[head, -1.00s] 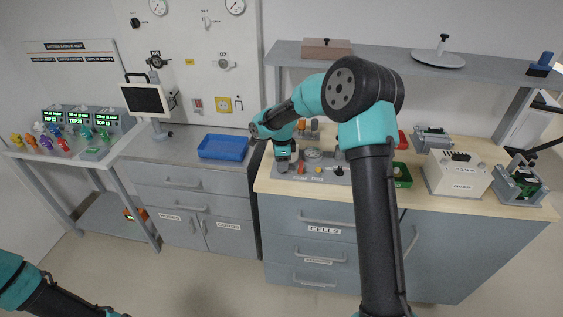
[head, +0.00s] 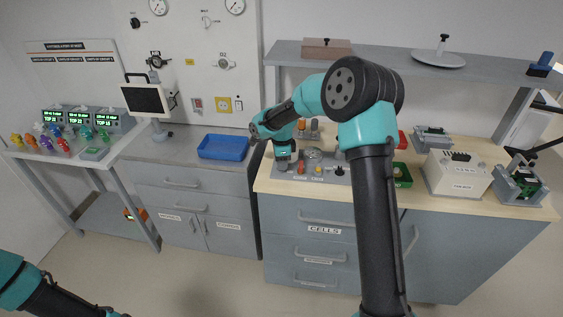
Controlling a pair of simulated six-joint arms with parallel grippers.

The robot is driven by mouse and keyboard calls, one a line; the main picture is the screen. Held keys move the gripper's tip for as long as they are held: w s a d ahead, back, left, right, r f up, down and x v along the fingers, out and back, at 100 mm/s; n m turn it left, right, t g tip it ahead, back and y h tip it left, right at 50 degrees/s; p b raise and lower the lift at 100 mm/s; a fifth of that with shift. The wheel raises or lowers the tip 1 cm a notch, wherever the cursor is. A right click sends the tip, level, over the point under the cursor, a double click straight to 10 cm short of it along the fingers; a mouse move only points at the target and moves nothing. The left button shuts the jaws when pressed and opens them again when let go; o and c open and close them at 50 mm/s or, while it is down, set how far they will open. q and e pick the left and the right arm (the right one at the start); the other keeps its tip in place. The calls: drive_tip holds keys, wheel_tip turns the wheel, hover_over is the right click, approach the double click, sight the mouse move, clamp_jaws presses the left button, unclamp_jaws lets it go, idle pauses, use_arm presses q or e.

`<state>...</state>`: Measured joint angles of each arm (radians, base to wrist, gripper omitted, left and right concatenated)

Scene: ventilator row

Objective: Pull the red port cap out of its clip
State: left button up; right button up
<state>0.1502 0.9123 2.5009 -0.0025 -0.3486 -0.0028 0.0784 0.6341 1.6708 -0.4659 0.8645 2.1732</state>
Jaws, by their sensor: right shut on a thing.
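My right gripper (head: 282,167) points down at the left end of a grey panel (head: 312,173) on the wooden bench top. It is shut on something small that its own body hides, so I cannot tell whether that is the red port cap. A small red part (head: 301,167) stands on the panel just right of the gripper. No clip can be made out at this size. My left arm shows at the bottom left corner, with its gripper outside the picture.
A blue tray (head: 222,147) lies on the grey cabinet to the left. A green bin (head: 402,175) and a white box (head: 457,177) stand to the right on the bench. A shelf (head: 390,58) runs above the bench.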

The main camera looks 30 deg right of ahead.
drive_tip(key=shift+r, duration=0.15)
drive_tip(key=shift+r, duration=1.4)
